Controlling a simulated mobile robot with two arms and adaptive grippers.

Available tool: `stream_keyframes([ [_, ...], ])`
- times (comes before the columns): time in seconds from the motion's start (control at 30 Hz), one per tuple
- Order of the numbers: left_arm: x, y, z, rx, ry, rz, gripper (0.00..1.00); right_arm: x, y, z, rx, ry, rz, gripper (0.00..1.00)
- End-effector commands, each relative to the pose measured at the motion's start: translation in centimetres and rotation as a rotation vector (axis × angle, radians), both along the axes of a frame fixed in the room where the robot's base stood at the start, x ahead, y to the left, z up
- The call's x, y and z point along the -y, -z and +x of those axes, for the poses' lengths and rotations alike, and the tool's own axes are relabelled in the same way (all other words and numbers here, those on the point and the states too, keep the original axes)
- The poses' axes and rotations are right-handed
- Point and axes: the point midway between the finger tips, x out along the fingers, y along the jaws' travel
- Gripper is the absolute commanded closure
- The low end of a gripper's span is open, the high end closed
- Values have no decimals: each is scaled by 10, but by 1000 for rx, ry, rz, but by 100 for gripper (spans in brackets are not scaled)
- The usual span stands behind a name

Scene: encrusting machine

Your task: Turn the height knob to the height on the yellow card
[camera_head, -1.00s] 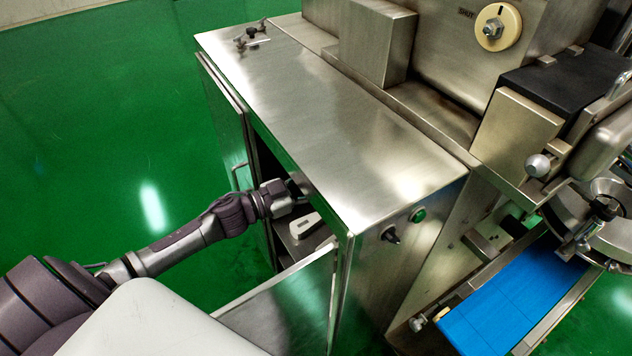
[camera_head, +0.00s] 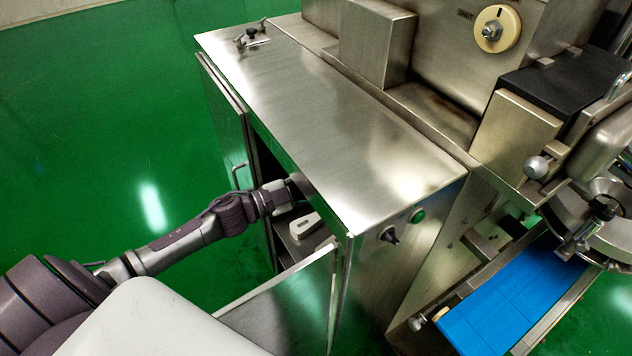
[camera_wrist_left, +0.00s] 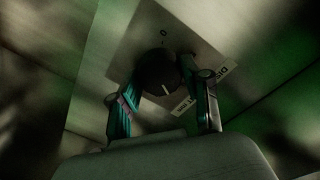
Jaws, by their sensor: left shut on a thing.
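The dark round knob (camera_wrist_left: 154,66) sits on a pale plate (camera_wrist_left: 205,45) in the left wrist view. A light pointer line on the knob faces down and slightly right. No yellow card is recognizable. My right gripper is not in view.
A white device (camera_head: 304,227) lies inside the cabinet just below my left wrist. An open door (camera_head: 295,290) stands in front and another (camera_head: 225,125) behind the arm. A black switch (camera_head: 390,235), a green button (camera_head: 418,215) and a blue belt (camera_head: 510,295) are at the right.

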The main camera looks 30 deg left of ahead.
Motion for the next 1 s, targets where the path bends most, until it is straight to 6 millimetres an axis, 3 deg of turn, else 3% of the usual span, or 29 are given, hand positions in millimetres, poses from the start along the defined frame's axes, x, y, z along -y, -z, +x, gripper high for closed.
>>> stream_keyframes([
  [0.5,0,-1,0,213,-1,358,87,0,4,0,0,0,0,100],
  [1.0,0,-1,0,281,-1,476,87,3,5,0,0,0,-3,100],
])
